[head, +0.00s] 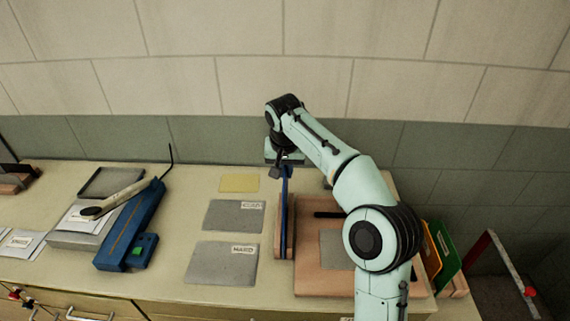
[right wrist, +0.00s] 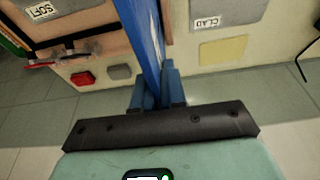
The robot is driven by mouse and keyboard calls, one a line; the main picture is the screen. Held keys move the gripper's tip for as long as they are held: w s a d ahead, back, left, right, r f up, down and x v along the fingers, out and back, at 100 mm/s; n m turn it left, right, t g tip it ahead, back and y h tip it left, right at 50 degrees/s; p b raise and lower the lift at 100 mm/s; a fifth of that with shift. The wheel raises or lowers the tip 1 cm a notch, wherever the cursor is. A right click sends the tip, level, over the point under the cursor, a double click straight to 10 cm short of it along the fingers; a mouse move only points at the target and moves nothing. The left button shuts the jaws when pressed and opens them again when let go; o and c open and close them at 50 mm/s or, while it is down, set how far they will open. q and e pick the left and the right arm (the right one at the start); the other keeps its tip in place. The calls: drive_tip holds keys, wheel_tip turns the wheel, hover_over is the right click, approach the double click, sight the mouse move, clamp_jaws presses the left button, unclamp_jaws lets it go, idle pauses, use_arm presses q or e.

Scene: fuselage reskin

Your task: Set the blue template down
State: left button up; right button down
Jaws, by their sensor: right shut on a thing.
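The blue template (head: 284,215) stands on edge, seen nearly edge-on, at the left side of the brown board. My right gripper (head: 283,168) points down and is shut on the template's top edge. In the right wrist view the two blue fingers (right wrist: 157,92) pinch the blue template (right wrist: 141,35), which runs away from them. I cannot tell whether its lower edge touches the table or board. My left gripper is not in view.
Left of the template lie a yellow sheet (head: 239,183), a grey sheet marked CLAD (head: 232,216) and one marked HARD (head: 222,264). A blue tool (head: 130,228) lies further left. The brown board (head: 310,276) is partly hidden by my arm. Coloured panels (head: 443,245) stand at right.

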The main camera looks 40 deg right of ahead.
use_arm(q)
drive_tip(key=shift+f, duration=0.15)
use_arm(e)
drive_tip(key=shift+w+f, duration=0.15)
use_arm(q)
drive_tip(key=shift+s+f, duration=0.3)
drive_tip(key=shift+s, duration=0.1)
use_arm(e)
drive_tip(key=shift+f, duration=0.6)
drive_tip(key=c, duration=1.1)
unclamp_jaws()
drive_tip(key=shift+p+v, duration=0.75)
drive_tip(key=shift+v, duration=6.05)
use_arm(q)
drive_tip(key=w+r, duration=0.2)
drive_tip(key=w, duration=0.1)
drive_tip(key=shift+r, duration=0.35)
